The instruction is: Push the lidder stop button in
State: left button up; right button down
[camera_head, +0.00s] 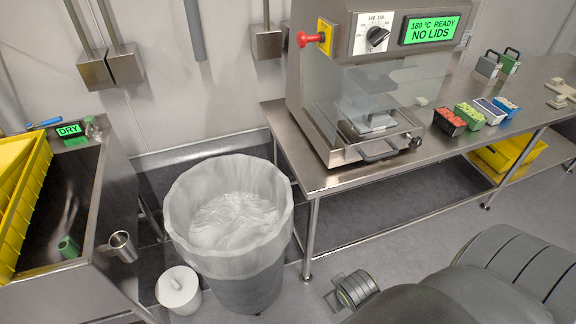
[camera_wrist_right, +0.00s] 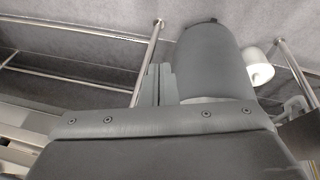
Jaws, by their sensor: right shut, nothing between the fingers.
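The lidder (camera_head: 350,100) is a steel machine with a clear guard, standing on a steel table. Its red stop button (camera_head: 304,40) sticks out to the left from a yellow plate (camera_head: 326,36) at the upper left of the machine. The lidder's green screen (camera_head: 429,29) reads "180 °C READY NO LIDS". A black dial (camera_head: 377,37) sits between plate and screen. My right gripper (camera_wrist_right: 160,72) shows in the right wrist view, shut and empty, low near the bin and away from the button. My left gripper is not in view.
A bin with a clear liner (camera_head: 228,195) stands left of the table (camera_head: 330,178). A white lidded pot (camera_head: 178,290) is on the floor. Several filled punnets (camera_head: 468,114) sit right of the lidder. A sink unit with a "DRY" screen (camera_head: 69,130) is at left.

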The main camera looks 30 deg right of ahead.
jog(key=w+d+r+n+t+h+p, duration=0.15)
jog(key=w+r+h, duration=0.25)
jog(key=w+r, duration=0.95)
jog(key=w+d+r+n+t+h, duration=0.2)
jog(key=w+r+t+h, duration=0.1)
jog(key=w+r, duration=1)
jog(key=w+a+r+n+h, duration=0.1)
jog(key=w+r+h, duration=0.1)
jog(key=r, duration=0.5)
jog(key=w+a+r+n+t+h, duration=0.1)
jog(key=w+a+r+h, duration=0.1)
jog(key=w+r, duration=0.3)
jog(key=w+a+r+n+h, duration=0.1)
jog(key=w+a+r+h, duration=0.1)
jog(key=r, duration=0.8)
jog(key=shift+w+r, duration=0.25)
jog(key=shift+w, duration=0.5)
